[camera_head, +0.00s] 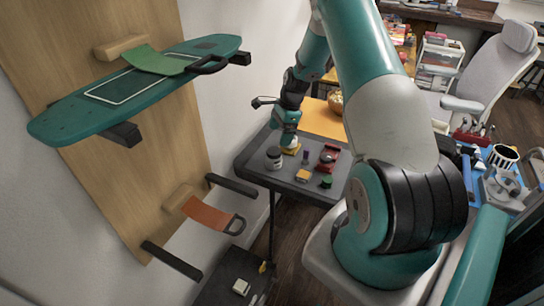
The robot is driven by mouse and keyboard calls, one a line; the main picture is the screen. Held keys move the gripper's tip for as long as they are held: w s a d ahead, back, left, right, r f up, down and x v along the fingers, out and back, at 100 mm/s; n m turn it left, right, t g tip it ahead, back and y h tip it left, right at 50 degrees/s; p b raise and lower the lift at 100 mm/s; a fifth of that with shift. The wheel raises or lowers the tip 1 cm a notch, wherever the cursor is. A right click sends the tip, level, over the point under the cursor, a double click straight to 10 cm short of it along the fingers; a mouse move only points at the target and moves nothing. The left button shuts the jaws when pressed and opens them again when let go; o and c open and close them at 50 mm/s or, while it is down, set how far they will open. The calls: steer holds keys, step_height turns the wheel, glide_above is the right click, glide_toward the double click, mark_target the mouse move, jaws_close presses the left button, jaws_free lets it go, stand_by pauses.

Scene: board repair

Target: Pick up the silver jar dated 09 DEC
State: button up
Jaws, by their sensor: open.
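A small dark table (250,165) holds several small items. A small jar (275,158) with a pale label and dark parts stands upright near its left side. Its date is too small to read, and I cannot tell whether it is the silver one. My gripper (289,143) is open, low over the table's back part, just right of and behind the jar. A yellow item (292,151) lies under or beside the gripper; I cannot tell if they touch. The fingertips are small and partly hidden.
A purple item (306,157), a yellow-topped item (302,176), a green item (326,182) and a red device (328,157) share the table. A wooden board (150,165) with a teal skateboard deck (135,90) is at left. A blue work surface (504,158) is at right.

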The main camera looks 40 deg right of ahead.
mark_target(274, 151)
steer(key=x, duration=0.4)
steer(key=shift+f+p, duration=0.2)
steer(key=shift+p, duration=0.15)
steer(key=shift+p+x, duration=1)
steer(key=shift+x, duration=2)
steer(key=shift+s+a, duration=0.1)
steer(key=shift+s, duration=0.05)
steer(key=c, duration=1.1)
steer(key=shift+o, duration=0.2)
steer(key=shift+r, duration=0.1)
